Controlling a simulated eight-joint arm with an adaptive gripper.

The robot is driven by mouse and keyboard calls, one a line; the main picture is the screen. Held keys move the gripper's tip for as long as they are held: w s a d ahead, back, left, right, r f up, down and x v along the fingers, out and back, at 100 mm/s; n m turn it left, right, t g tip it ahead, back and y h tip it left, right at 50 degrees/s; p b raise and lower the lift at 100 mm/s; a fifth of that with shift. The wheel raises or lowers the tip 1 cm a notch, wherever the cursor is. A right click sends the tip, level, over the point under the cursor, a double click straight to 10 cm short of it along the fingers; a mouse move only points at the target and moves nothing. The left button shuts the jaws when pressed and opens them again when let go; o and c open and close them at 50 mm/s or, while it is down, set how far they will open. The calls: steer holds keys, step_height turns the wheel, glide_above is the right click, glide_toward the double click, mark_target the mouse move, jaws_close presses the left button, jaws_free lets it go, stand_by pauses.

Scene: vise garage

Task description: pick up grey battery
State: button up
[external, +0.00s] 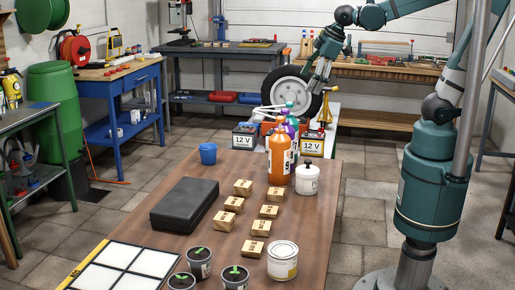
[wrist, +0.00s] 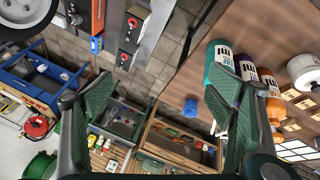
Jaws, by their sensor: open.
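A dark battery with a pale grey-white 12 V label (external: 244,137) stands behind the far edge of the brown table, at the left of a small group. A second 12 V battery with a yellow label (external: 312,146) stands to its right. My gripper (external: 314,86) is above and behind the batteries, in front of a wheel, and apart from both. In the wrist view my gripper (wrist: 165,85) has its two green fingers wide apart with nothing between them. I cannot clearly make out the grey battery in the wrist view.
An orange bottle (external: 280,158), purple and teal bottles and a white jar (external: 307,180) stand at the table's far end, near the batteries. A blue cup (external: 208,153), black case (external: 185,205) and several wooden blocks are on the table. A wheel (external: 292,93) stands behind.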

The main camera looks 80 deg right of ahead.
steer(key=w+d+f+n+g, duration=0.1)
steer(key=w+d+f+n, duration=0.15)
steer(key=w, duration=0.65)
steer(key=n+g+h, duration=0.3)
steer(key=n, duration=0.5)
glide_toward(243, 131)
steer(key=s+r, duration=0.4)
steer(key=w+f, duration=0.1)
steer(key=f, duration=0.2)
steer(key=w+d+f+n, duration=0.1)
steer(key=w+f, duration=0.1)
steer(key=f, duration=0.1)
steer(key=w+d+f+n+g, duration=0.1)
steer(key=f, duration=0.2)
steer(key=shift+w+d+f, duration=0.2)
steer(key=shift+w, duration=0.2)
steer(key=shift+w+d+f+n, duration=0.15)
steer(key=shift+w+f+n, duration=0.1)
steer(key=shift+f, duration=0.3)
steer(key=shift+b+x, duration=0.4)
steer(key=shift+x, duration=0.9)
